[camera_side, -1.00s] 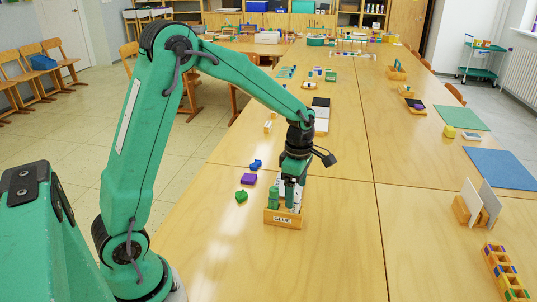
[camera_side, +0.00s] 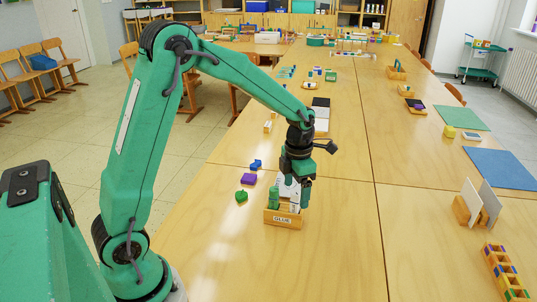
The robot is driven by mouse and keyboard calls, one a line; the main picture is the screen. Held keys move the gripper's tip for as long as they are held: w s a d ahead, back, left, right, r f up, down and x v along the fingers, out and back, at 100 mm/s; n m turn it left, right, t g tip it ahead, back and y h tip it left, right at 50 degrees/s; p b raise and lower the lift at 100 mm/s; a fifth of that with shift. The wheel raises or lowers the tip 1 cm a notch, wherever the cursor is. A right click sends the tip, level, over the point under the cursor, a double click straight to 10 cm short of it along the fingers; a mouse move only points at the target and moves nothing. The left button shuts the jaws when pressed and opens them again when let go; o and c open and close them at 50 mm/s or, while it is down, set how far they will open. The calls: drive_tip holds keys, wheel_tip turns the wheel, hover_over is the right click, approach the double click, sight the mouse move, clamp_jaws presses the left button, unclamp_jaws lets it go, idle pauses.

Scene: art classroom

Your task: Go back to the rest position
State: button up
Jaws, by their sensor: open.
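My gripper (camera_side: 294,193) is open at the end of my green arm. It points down just above the wooden box labelled GLUE (camera_side: 283,219). White glue sticks stand in the box, with a green one (camera_side: 274,196) at its left side. The fingers overlap the box's contents in this view, so I cannot tell whether they touch any of the sticks. Nothing is seen held between the fingers.
A blue piece (camera_side: 256,164), a purple block (camera_side: 249,179) and a green piece (camera_side: 241,196) lie left of the box. A card holder (camera_side: 463,211) and a block tray (camera_side: 505,270) stand at the right. The table between is clear.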

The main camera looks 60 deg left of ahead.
drive_tip(key=shift+n, duration=0.3)
drive_tip(key=shift+c, duration=0.4)
drive_tip(key=c, duration=1.4)
drive_tip(key=m, duration=0.5)
drive_tip(key=shift+m, duration=3.3)
